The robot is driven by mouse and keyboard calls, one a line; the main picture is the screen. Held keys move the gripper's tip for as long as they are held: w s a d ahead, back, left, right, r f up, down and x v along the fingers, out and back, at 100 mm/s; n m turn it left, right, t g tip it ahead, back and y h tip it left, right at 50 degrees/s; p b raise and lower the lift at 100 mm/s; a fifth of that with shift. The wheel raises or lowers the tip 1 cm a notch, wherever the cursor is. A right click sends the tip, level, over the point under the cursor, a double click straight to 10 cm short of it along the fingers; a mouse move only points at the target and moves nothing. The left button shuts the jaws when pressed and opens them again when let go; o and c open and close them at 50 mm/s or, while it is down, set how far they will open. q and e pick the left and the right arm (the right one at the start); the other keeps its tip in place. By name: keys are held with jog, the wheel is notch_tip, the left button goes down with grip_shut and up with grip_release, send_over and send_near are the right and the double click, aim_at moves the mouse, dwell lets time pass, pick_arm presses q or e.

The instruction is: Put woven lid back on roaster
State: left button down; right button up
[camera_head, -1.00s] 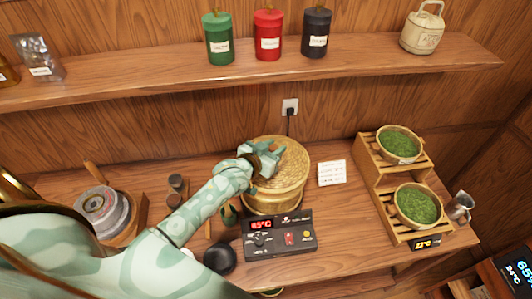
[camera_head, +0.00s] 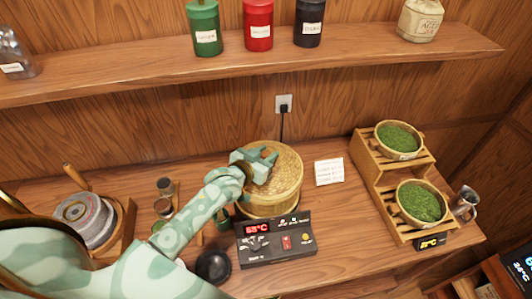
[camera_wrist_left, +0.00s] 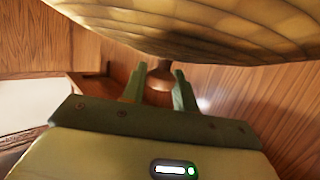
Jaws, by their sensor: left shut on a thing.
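The woven lid (camera_head: 287,166) is a round, straw-coloured disc over the top of the roaster (camera_head: 268,209), which has a woven golden side. I cannot tell whether the lid's rim rests fully on the roaster or sits slightly above it. My left gripper (camera_head: 262,162) reaches over the lid's middle from the left and is shut on its knob. In the left wrist view, the gripper's fingers (camera_wrist_left: 159,88) lie either side of the brown knob (camera_wrist_left: 160,73), and the lid's underside or rim (camera_wrist_left: 200,25) fills the top. My right gripper is not in view.
A control box (camera_head: 275,238) with a red display stands in front of the roaster. A white card (camera_head: 329,172) and a tiered wooden rack (camera_head: 378,190) with green tea baskets are to the right. A dark round bowl (camera_head: 213,266) is at the front left. A shelf (camera_head: 250,62) runs above.

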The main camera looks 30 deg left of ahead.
pick_arm(q)
jog(key=shift+f, duration=0.2)
jog(key=c, duration=1.1)
grip_release()
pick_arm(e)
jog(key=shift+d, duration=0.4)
pick_arm(q)
jog(key=shift+r, duration=0.25)
jog(key=v, duration=0.8)
jog(key=p+v, duration=0.1)
jog(key=v, duration=0.3)
jog(key=shift+r, duration=0.35)
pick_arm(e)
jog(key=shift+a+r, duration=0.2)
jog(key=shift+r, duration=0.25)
